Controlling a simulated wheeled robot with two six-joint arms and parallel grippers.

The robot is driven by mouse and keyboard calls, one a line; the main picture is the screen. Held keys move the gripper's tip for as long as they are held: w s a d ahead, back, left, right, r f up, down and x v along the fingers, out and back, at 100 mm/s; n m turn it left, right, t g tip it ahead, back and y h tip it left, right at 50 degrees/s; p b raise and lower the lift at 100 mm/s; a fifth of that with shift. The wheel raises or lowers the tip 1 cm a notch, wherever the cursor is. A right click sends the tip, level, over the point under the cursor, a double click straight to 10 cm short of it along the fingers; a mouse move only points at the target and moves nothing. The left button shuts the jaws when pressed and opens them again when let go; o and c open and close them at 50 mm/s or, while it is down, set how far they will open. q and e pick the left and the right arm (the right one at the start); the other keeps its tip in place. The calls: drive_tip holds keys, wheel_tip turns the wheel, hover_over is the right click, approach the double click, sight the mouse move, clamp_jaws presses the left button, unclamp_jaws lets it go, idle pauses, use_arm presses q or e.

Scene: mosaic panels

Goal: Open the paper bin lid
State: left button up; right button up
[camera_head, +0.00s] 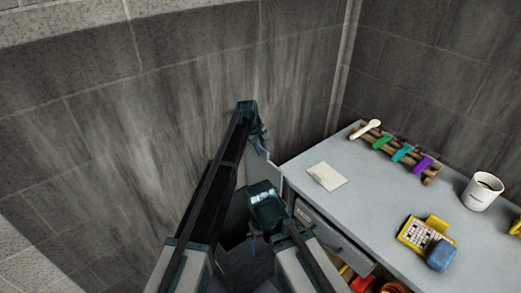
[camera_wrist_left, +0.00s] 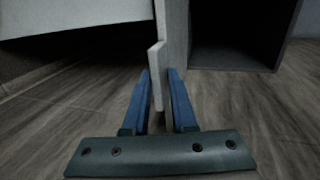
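My left gripper (camera_head: 260,148) is beside the light grey panel of the bin or cabinet side (camera_head: 274,172), low by the wall. In the left wrist view its blue fingers (camera_wrist_left: 159,75) stand on either side of a thin pale upright plate (camera_wrist_left: 157,62), seemingly part of the paper bin's lid or handle. The plate lies between the fingertips. I cannot tell whether they press on it. A larger pale panel (camera_wrist_left: 80,15) is above left. My right arm is folded in the lower middle, and its fingers do not show clearly.
A grey desk (camera_head: 350,210) stands at the right, carrying a paper pad (camera_head: 326,175), a coloured rack (camera_head: 395,152), a white cup (camera_head: 482,191), and a yellow item (camera_head: 420,235). A dark open compartment (camera_wrist_left: 232,30) is right of the plate. The stone wall (camera_head: 120,110) is close behind.

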use_arm(q)
drive_tip(key=shift+o, duration=1.4)
drive_tip(key=shift+d, duration=0.15)
drive_tip(key=shift+r, duration=0.1)
drive_tip(key=p+v, duration=1.3)
drive_tip(key=shift+a+r, duration=0.25)
drive_tip(key=shift+r, duration=0.05)
drive_tip(key=shift+s, duration=0.1)
